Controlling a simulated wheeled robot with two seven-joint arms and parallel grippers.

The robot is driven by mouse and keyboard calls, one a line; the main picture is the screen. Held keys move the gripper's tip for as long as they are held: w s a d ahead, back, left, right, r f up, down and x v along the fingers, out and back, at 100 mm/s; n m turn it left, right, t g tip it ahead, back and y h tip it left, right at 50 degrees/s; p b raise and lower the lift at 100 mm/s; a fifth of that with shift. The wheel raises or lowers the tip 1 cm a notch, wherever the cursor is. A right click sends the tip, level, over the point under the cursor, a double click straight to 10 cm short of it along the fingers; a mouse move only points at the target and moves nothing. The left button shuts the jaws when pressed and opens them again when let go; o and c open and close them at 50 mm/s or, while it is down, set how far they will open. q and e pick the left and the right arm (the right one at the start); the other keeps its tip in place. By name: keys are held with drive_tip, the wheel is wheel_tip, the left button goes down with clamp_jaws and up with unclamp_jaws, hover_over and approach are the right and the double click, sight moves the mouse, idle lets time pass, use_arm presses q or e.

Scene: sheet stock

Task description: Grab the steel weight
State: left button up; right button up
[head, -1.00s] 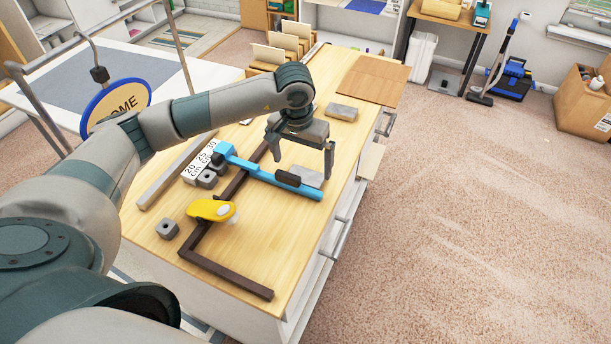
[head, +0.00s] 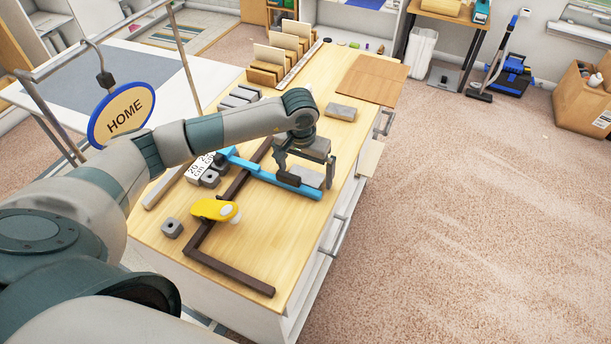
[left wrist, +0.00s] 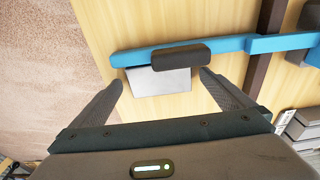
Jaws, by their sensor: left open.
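A light grey metal block (head: 312,174), which looks like a steel weight, lies on the wooden worktop, partly hidden by my left gripper. In the left wrist view the block (left wrist: 158,82) lies between my fingertips with its far edge against or under a blue bar (left wrist: 135,57) with a black grip. My left gripper (head: 305,177) is open, with its fingers on either side of the block; I cannot tell whether they touch it. A similar grey block (head: 341,112) lies further back. My right gripper is not in view.
A yellow tool (head: 210,209) and a dark angled frame (head: 235,275) lie in front. Small grey blocks with holes (head: 172,228) sit at the left. A brown board (head: 372,78) and wooden card holders (head: 268,72) are at the back.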

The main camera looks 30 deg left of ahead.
sight(306, 175)
use_arm(q)
drive_tip(key=c, duration=1.8)
drive_tip(key=shift+w, duration=0.1)
drive_tip(key=shift+c, duration=0.7)
drive_tip(key=shift+r, duration=0.1)
drive_tip(key=shift+r+b, duration=0.5)
drive_tip(key=shift+r, duration=0.3)
wheel_tip(306, 175, up, 8)
drive_tip(key=b, duration=0.3)
drive_tip(key=shift+r, duration=0.15)
